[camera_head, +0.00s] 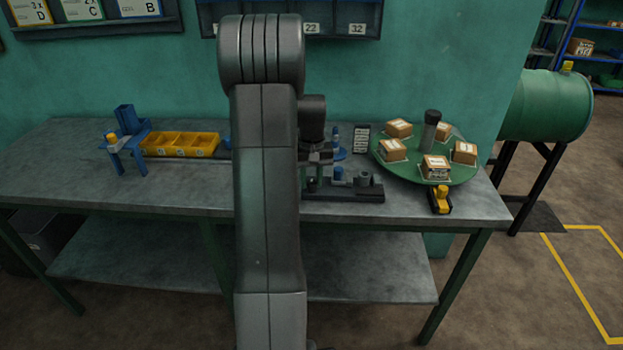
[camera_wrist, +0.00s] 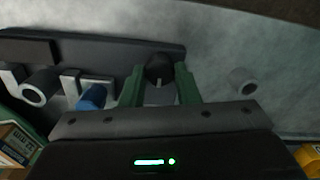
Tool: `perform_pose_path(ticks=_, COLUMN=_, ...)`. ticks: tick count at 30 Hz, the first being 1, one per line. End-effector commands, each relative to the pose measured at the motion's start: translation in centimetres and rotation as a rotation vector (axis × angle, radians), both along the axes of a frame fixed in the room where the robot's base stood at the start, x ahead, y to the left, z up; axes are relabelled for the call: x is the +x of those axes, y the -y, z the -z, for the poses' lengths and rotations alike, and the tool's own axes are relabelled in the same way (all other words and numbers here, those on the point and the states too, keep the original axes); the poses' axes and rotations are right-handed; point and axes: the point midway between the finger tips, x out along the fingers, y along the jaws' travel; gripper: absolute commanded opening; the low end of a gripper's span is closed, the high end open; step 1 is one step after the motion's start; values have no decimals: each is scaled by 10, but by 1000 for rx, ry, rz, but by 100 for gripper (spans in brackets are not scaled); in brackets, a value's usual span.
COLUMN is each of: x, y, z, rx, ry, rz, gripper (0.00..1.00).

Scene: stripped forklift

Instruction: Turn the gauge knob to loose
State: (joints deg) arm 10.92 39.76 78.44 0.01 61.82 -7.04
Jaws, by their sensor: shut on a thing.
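The gauge knob (camera_wrist: 159,68) is a dark round knob with a pale pointer line on its face. It stands at the edge of a long dark fixture (camera_wrist: 110,52) on the bench. In the wrist view, the green fingers of my gripper (camera_wrist: 160,84) lie on either side of the knob and are shut on it. In the head view the fixture (camera_head: 350,194) sits near the bench's front edge. My arm hides part of that area, and the knob is too small there to read its setting.
A blue part (camera_wrist: 92,97) and a grey ring (camera_wrist: 40,87) stand along the fixture. A green turntable (camera_head: 400,172) with several boxes is to the right. Yellow bins (camera_head: 180,137) and a blue stand (camera_head: 127,145) are on the left. The bench (camera_head: 90,185) is clear at front left.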

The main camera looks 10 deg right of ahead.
Motion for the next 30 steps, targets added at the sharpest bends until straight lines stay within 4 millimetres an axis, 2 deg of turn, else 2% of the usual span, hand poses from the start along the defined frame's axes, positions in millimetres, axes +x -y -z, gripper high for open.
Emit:
perform_pose_path(ticks=1, x=1, y=0, z=-1, rx=-1, ry=2, rz=-1, gripper=6)
perform_pose_path(ticks=2, x=1, y=0, z=-1, rx=-1, ry=2, rz=-1, gripper=30)
perform_pose_path(ticks=5, x=1, y=0, z=-1, rx=-1, ry=2, rz=-1, gripper=50)
perform_pose_path(ticks=14, x=0, y=0, z=-1, rx=0, ry=1, rz=0, gripper=50)
perform_pose_path(ticks=17, x=1, y=0, z=-8, rx=-1, ry=4, rz=0, gripper=50)
perform_pose_path(ticks=20, x=1, y=0, z=-23, rx=-1, ry=6, rz=0, gripper=50)
perform_pose_path(ticks=30, x=1, y=0, z=-99, rx=-1, ry=7, rz=0, gripper=50)
